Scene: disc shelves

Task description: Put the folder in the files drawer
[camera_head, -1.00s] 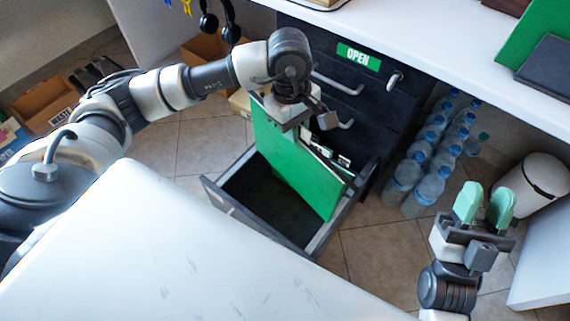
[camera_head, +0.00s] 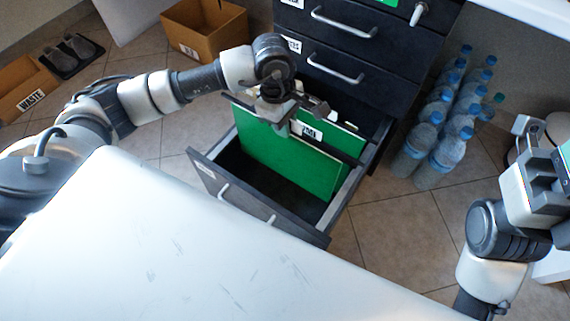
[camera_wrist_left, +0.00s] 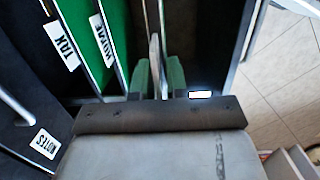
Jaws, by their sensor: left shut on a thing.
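The green folder (camera_head: 285,163) stands upright inside the open bottom drawer (camera_head: 222,199) of the dark cabinet. My left gripper (camera_head: 284,123) is above the drawer, shut on the folder's top edge. In the left wrist view the green fingertips (camera_wrist_left: 158,76) pinch the thin folder edge (camera_wrist_left: 155,45). Other green folders with white tabs, one reading TAX (camera_wrist_left: 62,46), stand beside it in the drawer.
Closed drawers (camera_head: 345,50) with bar handles are above the open one. Several water bottles (camera_head: 440,150) stand on the floor to the right. Cardboard boxes (camera_head: 205,30) are at the back left. A white surface (camera_head: 180,250) fills the foreground.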

